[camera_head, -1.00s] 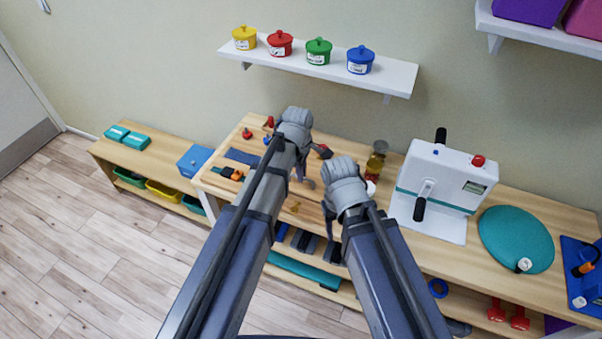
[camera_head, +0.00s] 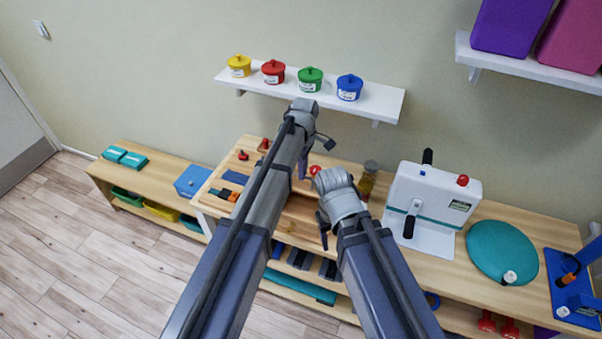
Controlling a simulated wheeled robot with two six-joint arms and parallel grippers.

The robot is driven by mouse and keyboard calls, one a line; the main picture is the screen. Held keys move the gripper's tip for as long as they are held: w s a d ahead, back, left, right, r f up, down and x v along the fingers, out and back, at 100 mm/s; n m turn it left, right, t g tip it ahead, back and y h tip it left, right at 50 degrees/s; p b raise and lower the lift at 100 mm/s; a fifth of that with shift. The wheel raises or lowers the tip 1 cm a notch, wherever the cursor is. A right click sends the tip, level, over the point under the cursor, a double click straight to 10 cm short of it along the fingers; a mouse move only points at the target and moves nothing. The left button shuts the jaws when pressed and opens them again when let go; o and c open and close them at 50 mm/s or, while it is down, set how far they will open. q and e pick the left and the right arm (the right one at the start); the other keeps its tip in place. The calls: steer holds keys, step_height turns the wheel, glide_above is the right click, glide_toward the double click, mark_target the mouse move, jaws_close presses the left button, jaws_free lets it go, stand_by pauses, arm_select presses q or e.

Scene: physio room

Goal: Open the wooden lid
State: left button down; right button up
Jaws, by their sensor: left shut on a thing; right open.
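The wooden lid seems to be the brown wooden surface (camera_head: 297,214) between my two arms on the workbench. My arms cover much of it, so its angle and edges are hard to tell. My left gripper (camera_head: 312,158) is above the bench, over the far side of this wood, with its fingers pointing down. It is shut, apparently on the lid, but the contact is hidden. My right gripper (camera_head: 322,222) is open and lower, at the right of the brown wood, with nothing visible in it.
A white machine with black handles (camera_head: 433,205) and a teal disc (camera_head: 502,252) stand to the right. An amber jar (camera_head: 368,180) is near my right gripper. A wall shelf (camera_head: 385,104) with coloured pots is behind. A blue box (camera_head: 193,181) stands left.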

mark_target(304, 184)
arm_select(q)
steer(key=shift+w+d, duration=0.15)
steer(key=shift+w, duration=0.25)
arm_select(e)
steer(key=shift+f, duration=0.1)
arm_select(q)
steer(key=c, duration=1)
jaws_free()
steer(key=shift+w+f, duration=0.2)
steer(key=shift+o, duration=0.4)
steer(key=shift+s+r, duration=0.1)
steer(key=shift+s, duration=0.1)
arm_select(e)
steer(key=shift+w, duration=0.2)
arm_select(q)
step_height(304, 184, up, 8)
steer(key=p, duration=0.8)
steer(key=shift+w, duration=0.2)
arm_select(e)
step_height(304, 184, up, 8)
steer(key=shift+f, duration=0.1)
